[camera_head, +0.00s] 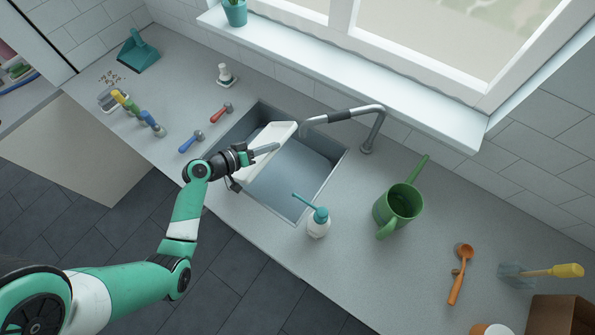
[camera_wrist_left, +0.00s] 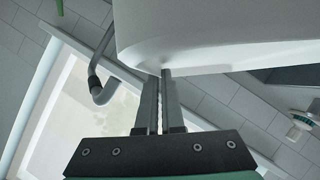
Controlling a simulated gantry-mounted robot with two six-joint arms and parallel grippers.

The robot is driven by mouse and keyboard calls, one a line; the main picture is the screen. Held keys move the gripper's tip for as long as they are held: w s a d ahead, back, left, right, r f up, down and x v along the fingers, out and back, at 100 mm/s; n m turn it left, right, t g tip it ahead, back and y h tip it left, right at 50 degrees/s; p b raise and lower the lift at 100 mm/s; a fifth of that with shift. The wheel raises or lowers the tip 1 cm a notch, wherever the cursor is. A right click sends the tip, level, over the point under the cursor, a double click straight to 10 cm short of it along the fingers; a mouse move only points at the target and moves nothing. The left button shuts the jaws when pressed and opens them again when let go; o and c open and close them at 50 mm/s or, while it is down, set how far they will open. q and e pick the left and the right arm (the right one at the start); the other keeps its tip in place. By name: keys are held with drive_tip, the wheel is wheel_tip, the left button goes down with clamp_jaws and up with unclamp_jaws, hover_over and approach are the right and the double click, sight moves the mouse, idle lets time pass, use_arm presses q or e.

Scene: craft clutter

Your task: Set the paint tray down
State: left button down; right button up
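The paint tray (camera_head: 281,133) is white and shallow and is held tilted over the sink in the head view. My left gripper (camera_head: 266,149) is at the tray, its fingers closed together on its edge. In the left wrist view the tray (camera_wrist_left: 220,30) fills the upper right as a white curved surface, and the fingers (camera_wrist_left: 164,85) meet its rim, with the tips hidden by it. My right gripper is in neither view.
The sink (camera_head: 300,185) lies under the tray, with the faucet (camera_head: 345,115) behind. A green watering can (camera_head: 398,205) is to the right. Screwdriver-like tools (camera_head: 191,141) lie left.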

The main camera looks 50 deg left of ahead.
use_arm(q)
drive_tip(key=w+d+f+b, duration=0.8)
drive_tip(key=d+f, duration=0.1)
drive_tip(key=f, duration=0.3)
drive_tip(key=shift+d+f+b, duration=0.15)
drive_tip(key=shift+d+b, duration=0.1)
drive_tip(key=shift+b, duration=0.05)
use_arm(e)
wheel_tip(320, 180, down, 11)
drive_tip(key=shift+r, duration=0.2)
use_arm(q)
drive_tip(key=shift+f+b, duration=0.6)
drive_tip(key=shift+f, duration=0.05)
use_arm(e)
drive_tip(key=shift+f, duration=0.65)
use_arm(q)
drive_tip(key=c, duration=1.1)
unclamp_jaws()
drive_tip(key=shift+o, duration=0.2)
